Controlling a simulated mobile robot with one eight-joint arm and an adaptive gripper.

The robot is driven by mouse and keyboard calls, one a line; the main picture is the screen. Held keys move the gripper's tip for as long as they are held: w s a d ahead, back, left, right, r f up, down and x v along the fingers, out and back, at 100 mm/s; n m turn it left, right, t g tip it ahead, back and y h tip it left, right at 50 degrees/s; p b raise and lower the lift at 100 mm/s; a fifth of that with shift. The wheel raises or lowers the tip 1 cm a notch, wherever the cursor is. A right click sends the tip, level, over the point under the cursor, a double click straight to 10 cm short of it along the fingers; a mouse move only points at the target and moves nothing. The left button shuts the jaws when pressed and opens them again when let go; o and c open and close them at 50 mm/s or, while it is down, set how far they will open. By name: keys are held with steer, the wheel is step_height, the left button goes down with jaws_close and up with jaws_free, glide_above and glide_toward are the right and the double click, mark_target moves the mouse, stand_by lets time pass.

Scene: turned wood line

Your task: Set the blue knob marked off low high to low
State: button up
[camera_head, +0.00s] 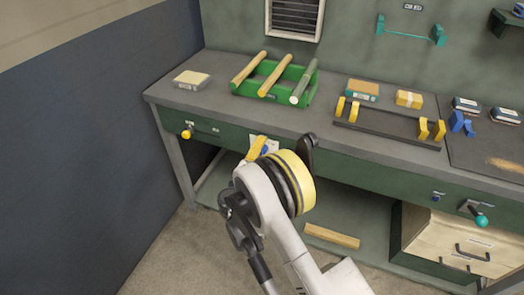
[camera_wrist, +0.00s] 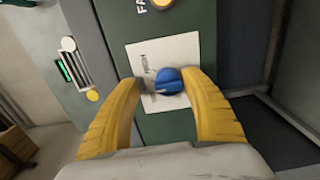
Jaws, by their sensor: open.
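The blue knob (camera_wrist: 168,80) is on a white label plate (camera_wrist: 150,56) on the green front panel in the wrist view. The word HIGH is readable on the plate; the other markings are covered or too small. A pale line shows on the knob, but I cannot tell which marking it points at. My gripper (camera_wrist: 163,86) is open, with one yellow finger on each side of the knob; I cannot tell whether they touch it. In the head view my gripper (camera_head: 257,147) is at the bench front, and the knob is hidden there.
An orange round part (camera_wrist: 162,4) lies beyond the plate. The bench (camera_head: 220,113) carries a green rack (camera_head: 243,88) with wooden rods and a dark tray (camera_head: 385,122). A yellow-tipped handle (camera_head: 186,133) is left on the bench front; a teal-tipped handle (camera_head: 481,220) is right.

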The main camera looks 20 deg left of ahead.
steer(key=o, duration=0.5)
steer(key=r, duration=0.5)
steer(key=w+r, duration=0.1)
steer(key=r, duration=0.2)
steer(key=shift+a+r, duration=0.25)
steer(key=shift+a, duration=0.15)
steer(key=shift+m+g, duration=0.6)
steer(key=shift+g, duration=0.3)
steer(key=f, duration=0.4)
steer(key=shift+s, duration=0.35)
steer(key=shift+s+d+r, duration=0.15)
steer(key=shift+s+d, duration=0.05)
steer(key=shift+s, duration=0.5)
steer(key=shift+s+r, duration=0.25)
steer(key=shift+s, duration=0.9)
steer(key=c, duration=0.5)
glide_toward(262, 126)
steer(key=s+f, duration=0.5)
steer(key=shift+d, duration=0.35)
steer(key=shift+f, duration=0.15)
